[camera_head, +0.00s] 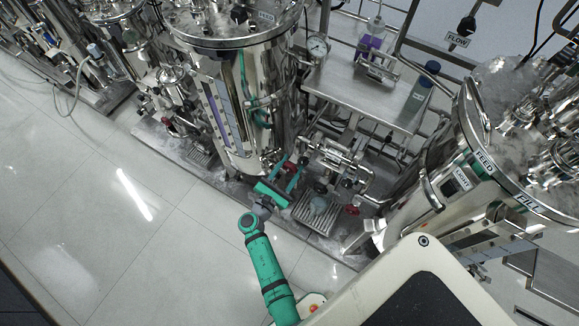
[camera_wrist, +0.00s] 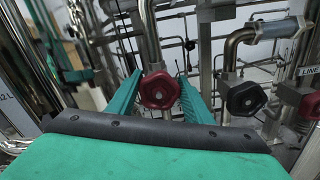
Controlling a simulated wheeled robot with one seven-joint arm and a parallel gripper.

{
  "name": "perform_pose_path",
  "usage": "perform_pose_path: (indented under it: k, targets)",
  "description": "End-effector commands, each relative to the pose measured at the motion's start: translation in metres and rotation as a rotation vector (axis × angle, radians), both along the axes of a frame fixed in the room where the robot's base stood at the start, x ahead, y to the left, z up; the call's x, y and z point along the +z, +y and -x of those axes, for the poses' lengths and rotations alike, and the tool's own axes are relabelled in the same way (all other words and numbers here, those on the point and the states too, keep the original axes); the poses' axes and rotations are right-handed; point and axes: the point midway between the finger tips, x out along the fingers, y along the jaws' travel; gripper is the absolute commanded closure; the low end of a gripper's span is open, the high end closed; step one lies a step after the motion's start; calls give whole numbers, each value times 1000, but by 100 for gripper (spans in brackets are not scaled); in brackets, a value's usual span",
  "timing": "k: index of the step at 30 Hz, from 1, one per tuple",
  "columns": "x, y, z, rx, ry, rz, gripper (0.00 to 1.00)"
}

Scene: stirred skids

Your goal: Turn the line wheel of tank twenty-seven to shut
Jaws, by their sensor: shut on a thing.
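In the wrist view a dark red hand wheel (camera_wrist: 159,91) on a vertical steel pipe sits between the two green fingers of my gripper (camera_wrist: 160,82), which is shut on it. A "LINE" tag (camera_wrist: 309,70) is at the right edge of the wrist view, just above another dark red wheel (camera_wrist: 308,103). No tank number is readable, so I cannot tell which tank is twenty-seven.
A black hand wheel (camera_wrist: 245,98) stands right of the held wheel. Pipes crowd the space around my gripper. In the head view, a steel table (camera_head: 350,90) stands behind and another tank (camera_head: 430,190) at right. The tiled floor (camera_head: 110,200) at left is clear.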

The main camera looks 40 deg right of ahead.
Motion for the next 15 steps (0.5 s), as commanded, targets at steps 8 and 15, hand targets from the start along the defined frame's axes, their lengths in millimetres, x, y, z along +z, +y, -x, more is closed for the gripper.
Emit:
perform_pose_path:
  k: [8,15]
  targets:
    - [-3,1,0,6,-241,-105,76]
    - [-4,0,1,6,-452,-192,76]
